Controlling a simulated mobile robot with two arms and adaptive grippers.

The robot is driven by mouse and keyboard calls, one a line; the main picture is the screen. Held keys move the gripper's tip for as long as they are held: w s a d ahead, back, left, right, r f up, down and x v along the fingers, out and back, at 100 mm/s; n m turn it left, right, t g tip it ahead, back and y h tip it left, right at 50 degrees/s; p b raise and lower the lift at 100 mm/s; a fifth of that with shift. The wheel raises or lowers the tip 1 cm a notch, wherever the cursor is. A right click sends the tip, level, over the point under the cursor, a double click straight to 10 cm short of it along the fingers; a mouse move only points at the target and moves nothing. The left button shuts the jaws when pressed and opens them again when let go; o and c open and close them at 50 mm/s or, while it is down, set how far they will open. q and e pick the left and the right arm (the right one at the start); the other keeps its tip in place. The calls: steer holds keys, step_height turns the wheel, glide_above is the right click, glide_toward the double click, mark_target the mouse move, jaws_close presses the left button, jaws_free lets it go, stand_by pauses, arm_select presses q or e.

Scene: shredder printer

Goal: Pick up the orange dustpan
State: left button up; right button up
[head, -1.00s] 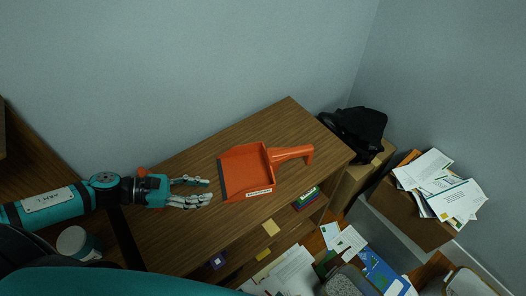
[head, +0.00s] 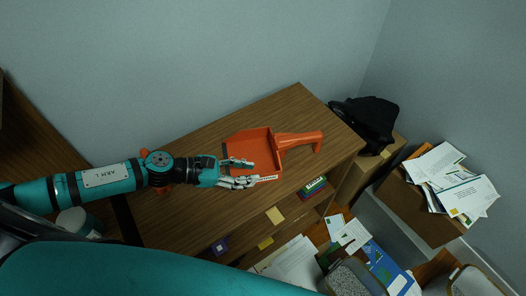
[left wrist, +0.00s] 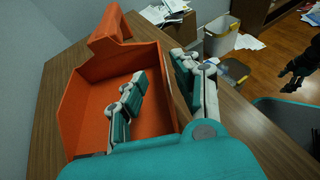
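The orange dustpan (head: 285,138) lies on top of the wooden cabinet (head: 300,100), its handle toward the right. My left gripper (head: 264,171) reaches over the pan's near left part in the head view. In the left wrist view, one finger is inside the tray of the dustpan (left wrist: 90,105) and the other is outside its right side wall. The fingers are apart with the wall between them; I see no clear grip. A dark gripper-like shape (left wrist: 297,68) at the right of the left wrist view may be my right gripper; its fingers are unclear.
A black bag (head: 367,122) rests on a cardboard box beyond the cabinet's right end. A bin of papers (head: 415,192) stands at the right. Papers and folders lie on the floor in front. The cabinet's far top is clear; a wall stands behind.

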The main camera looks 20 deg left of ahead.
mark_target(268, 181)
arm_select(q)
steer(key=p+x, duration=0.1)
steer(key=x, duration=0.5)
steer(key=shift+d+f, duration=0.25)
steer(key=shift+d, duration=0.05)
jaws_close()
